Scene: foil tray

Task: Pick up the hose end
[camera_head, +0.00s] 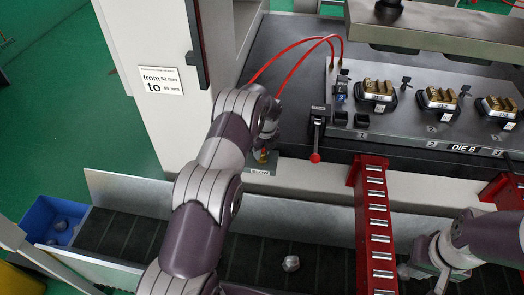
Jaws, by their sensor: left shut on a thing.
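Two thin red hoses (290,50) arch from the die plate down to the left and pass behind my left arm. My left gripper (266,140) points down over a small labelled plate (262,168) on the pale ledge. It is shut on the hose end, which is mostly hidden by the gripper and wrist. A small brass-coloured piece (262,155) shows just below the fingers; I cannot tell whether it touches the plate. My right gripper (432,272) is low at the right, over the conveyor, apart from the hoses. Its fingers are too unclear to tell open from shut.
A lever with a red knob (315,157) stands right of my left gripper. Red roller rails (377,225) cross the conveyor (245,255), which carries a grey lump (291,263). A die plate (425,125) holds several metal blocks. A blue bin (42,215) stands at left.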

